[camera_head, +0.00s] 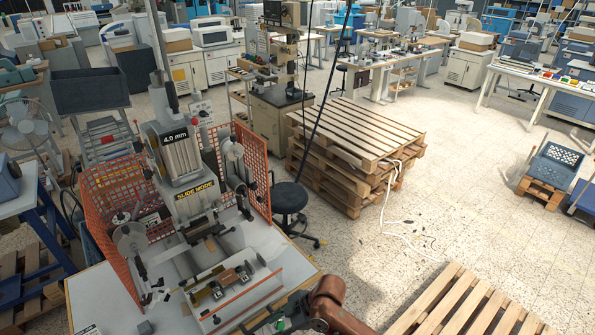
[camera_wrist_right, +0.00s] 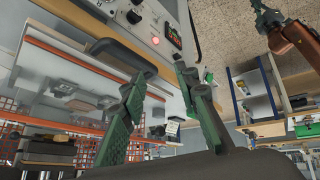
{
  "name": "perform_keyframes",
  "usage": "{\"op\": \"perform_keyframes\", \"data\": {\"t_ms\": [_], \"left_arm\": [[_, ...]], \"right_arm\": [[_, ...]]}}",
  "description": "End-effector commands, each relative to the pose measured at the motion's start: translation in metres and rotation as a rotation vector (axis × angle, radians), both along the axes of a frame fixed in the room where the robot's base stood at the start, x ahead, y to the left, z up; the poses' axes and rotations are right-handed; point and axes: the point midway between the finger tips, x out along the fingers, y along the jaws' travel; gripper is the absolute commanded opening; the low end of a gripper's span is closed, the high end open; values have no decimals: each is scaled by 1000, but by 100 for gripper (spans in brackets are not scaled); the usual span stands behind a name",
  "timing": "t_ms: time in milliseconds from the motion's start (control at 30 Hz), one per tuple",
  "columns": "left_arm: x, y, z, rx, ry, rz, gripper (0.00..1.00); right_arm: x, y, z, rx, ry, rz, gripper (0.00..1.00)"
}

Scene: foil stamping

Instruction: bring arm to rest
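The foil stamping machine (camera_head: 185,165) stands on a pale table at the left of the head view, marked "4.0 mm" and "SLIDE MODE". A brown arm link of mine (camera_head: 330,300) shows at the bottom centre, with a small green part beside it near the table's front edge. In the right wrist view my right gripper (camera_wrist_right: 158,75) has two green fingers apart, with nothing between them. Another brown arm of mine with a dark green end, apparently my left gripper (camera_wrist_right: 265,15), shows at the upper right; its finger opening is unclear.
Orange mesh guards (camera_head: 256,170) flank the machine. A white panel with a lit red button (camera_wrist_right: 155,40) lies beyond the right fingers. Stacked pallets (camera_head: 355,135) and a black stool (camera_head: 290,198) stand behind. Another pallet (camera_head: 465,305) lies at the lower right. The floor between is mostly clear.

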Motion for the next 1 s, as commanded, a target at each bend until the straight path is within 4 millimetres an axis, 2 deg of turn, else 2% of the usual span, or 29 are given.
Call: {"op": "perform_keyframes", "data": {"t_ms": [33,167,267,367,433,500,600,700,800,1000], "left_arm": [[0,0,0,0,0,0,0],[0,0,0,0,0,0,0],[0,0,0,0,0,0,0],[0,0,0,0,0,0,0],[0,0,0,0,0,0,0],[0,0,0,0,0,0,0],[0,0,0,0,0,0,0],[0,0,0,0,0,0,0],[-1,1,0,1,1,0,0],[-1,1,0,1,1,0,0]], "right_arm": [[-7,-10,-8,24,28,-81,29],[-12,-51,-25,60,82,-324,29],[-20,-94,-40,71,128,-532,29],[-35,-146,-57,65,174,-751,29],[-51,-187,-69,52,205,-914,29],[-72,-231,-80,28,232,-1077,29],[-104,-285,-91,-13,258,-1270,29],[-131,-323,-97,-50,271,-1406,29],[-155,-352,-100,-84,278,-1514,29],[-199,-399,-101,-148,284,-1683,29]]}}
